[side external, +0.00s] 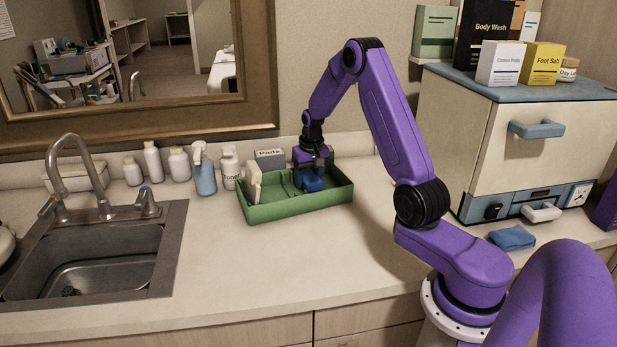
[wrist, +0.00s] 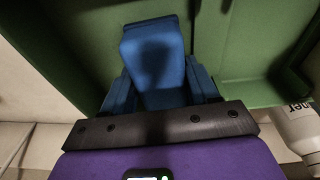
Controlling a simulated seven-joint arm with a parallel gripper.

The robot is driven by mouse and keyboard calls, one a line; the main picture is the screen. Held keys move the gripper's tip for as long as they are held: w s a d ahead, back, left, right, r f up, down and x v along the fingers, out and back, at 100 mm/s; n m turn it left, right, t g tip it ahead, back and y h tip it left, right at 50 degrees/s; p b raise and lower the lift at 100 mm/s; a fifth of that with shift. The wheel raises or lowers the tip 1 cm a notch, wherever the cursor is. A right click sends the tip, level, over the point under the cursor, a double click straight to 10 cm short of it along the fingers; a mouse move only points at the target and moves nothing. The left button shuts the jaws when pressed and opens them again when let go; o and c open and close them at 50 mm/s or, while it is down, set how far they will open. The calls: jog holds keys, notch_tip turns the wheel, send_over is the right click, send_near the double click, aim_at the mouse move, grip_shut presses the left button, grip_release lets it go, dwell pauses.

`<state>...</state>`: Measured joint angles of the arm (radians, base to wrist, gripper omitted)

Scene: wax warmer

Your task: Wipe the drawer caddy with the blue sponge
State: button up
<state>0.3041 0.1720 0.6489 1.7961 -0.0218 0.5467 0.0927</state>
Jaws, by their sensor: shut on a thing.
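The drawer caddy (side external: 298,208) is a green open tray on the counter, below the mirror. My gripper (side external: 311,172) points down inside its right part and is shut on the blue sponge (side external: 312,184). In the wrist view the sponge (wrist: 153,48) sits between the fingers (wrist: 160,85), with the green caddy (wrist: 235,35) around it. The sponge is low in the caddy; I cannot tell whether its underside touches the floor. A cream-coloured item (side external: 254,183) stands at the caddy's left end.
A grey box (side external: 269,158), a bottle (side external: 229,168) and a blue spray bottle (side external: 204,173) stand behind the caddy. A sink (side external: 90,255) is at the left. A folded blue cloth (side external: 512,237) lies before the cream cabinet (side external: 550,140). The counter before the caddy is clear.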

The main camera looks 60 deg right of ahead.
aim_at(344, 181)
jog(key=shift+d, duration=0.1)
jog(key=shift+s+d, duration=0.65)
jog(key=shift+d, duration=0.2)
jog(key=shift+s+d, duration=0.65)
jog(key=shift+d, duration=0.2)
jog(key=shift+s+d, duration=0.7)
jog(key=shift+d, duration=0.2)
jog(key=shift+s+d, duration=0.65)
jog(key=shift+d, duration=0.25)
jog(key=shift+s+a+r, duration=0.1)
jog(key=shift+s+a, duration=0.65)
jog(key=shift+s, duration=0.2)
jog(key=shift+s+a, duration=0.75)
jog(key=shift+s, duration=0.2)
jog(key=shift+s+a, duration=0.3)
jog(key=shift+s, duration=0.1)
